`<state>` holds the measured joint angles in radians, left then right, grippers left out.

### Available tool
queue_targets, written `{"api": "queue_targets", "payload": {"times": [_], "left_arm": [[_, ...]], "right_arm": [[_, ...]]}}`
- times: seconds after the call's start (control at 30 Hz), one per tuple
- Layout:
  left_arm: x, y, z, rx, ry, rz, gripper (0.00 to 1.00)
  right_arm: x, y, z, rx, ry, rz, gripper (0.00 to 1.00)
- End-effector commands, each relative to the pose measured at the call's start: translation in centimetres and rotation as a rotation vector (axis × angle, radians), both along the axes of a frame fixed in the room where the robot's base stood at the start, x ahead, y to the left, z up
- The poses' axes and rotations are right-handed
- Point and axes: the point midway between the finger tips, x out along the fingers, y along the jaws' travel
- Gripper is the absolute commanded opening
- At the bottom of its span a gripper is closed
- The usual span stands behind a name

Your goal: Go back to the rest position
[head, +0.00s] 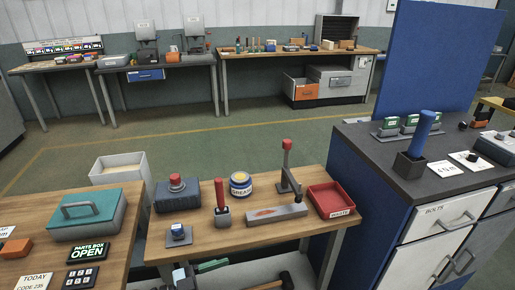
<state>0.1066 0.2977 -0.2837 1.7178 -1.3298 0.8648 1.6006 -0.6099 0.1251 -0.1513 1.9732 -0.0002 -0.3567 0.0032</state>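Neither of my grippers shows in the head view, so their pose and what they hold cannot be seen. The wooden workbench (335,235) in front carries a grey box with a red button (176,194), a grease tin (240,184), a small holder with a red-topped handle (222,205), a grey lever device with a red knob (280,213) and a red tray (332,199).
At right, a dark-topped cabinet (385,156) carries a blue cylinder (422,135) in a black holder, before a blue panel (435,55). Green floor (215,140) lies open behind.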

Motion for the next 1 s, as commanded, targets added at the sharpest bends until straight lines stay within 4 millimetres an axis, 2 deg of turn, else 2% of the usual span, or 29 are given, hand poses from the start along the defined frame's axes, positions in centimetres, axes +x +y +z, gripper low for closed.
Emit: {"api": "queue_targets", "payload": {"times": [0.13,0.27,0.37,0.5,0.6,0.7,0.8,0.9,1.0], "left_arm": [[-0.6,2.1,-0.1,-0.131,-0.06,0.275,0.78],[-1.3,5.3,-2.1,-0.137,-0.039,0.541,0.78],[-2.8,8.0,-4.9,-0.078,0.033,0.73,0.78],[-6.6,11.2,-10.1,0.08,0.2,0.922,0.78],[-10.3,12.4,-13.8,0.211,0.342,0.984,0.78],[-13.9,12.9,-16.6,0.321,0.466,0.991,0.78],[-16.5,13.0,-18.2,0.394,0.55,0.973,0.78],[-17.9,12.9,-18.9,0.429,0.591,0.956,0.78],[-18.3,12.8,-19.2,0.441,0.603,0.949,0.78]], "right_arm": [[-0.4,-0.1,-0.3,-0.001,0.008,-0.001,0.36],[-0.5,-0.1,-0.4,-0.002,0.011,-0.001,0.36],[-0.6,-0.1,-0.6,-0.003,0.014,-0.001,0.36],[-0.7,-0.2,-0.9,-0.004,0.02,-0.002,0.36],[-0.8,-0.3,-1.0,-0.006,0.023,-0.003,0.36],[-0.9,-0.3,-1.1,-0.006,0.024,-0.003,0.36],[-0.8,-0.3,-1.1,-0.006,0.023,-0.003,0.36],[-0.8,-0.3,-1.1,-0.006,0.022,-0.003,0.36],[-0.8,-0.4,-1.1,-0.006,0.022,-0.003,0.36]]}}
